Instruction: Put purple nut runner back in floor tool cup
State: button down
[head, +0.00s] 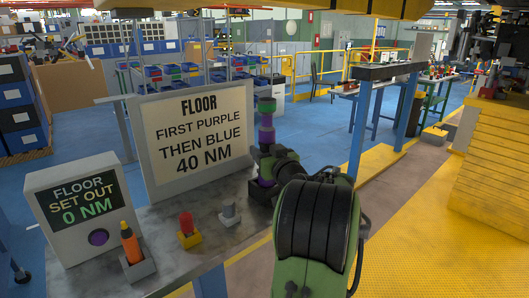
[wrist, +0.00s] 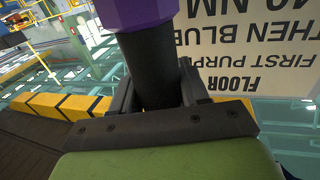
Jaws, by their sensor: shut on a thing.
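The purple nut runner (head: 266,134) stands roughly upright at the bench's right end, with a purple band below a green top. My gripper (head: 272,158) is shut around its dark body. In the wrist view, the nut runner's black shaft (wrist: 152,70) sits between the two fingers of my gripper (wrist: 158,88), with a purple collar beyond them. A dark block (head: 258,193) shows beside and below my gripper and may be the floor tool cup. My wrist partly hides it, and I cannot tell whether the tool's lower end is inside it.
A sign (head: 198,138) reads floor, first purple then blue, 40 NM. A display box (head: 75,215) reads set out 0 NM with a purple lamp. An orange tool (head: 131,243), a red button (head: 186,222) and a grey piece (head: 230,212) stand along the bench.

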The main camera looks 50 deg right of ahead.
jog(key=shift+f+b, duration=1.15)
jog(key=shift+b, duration=0.45)
jog(key=c, duration=0.6)
grip_release()
jog(key=shift+o, duration=0.6)
jog(key=shift+f, duration=0.15)
jog(key=shift+b+v, duration=0.75)
jog(key=b+v, duration=0.4)
jog(key=v, duration=0.1)
jog(key=shift+s+a, duration=0.1)
jog(key=shift+s, duration=0.2)
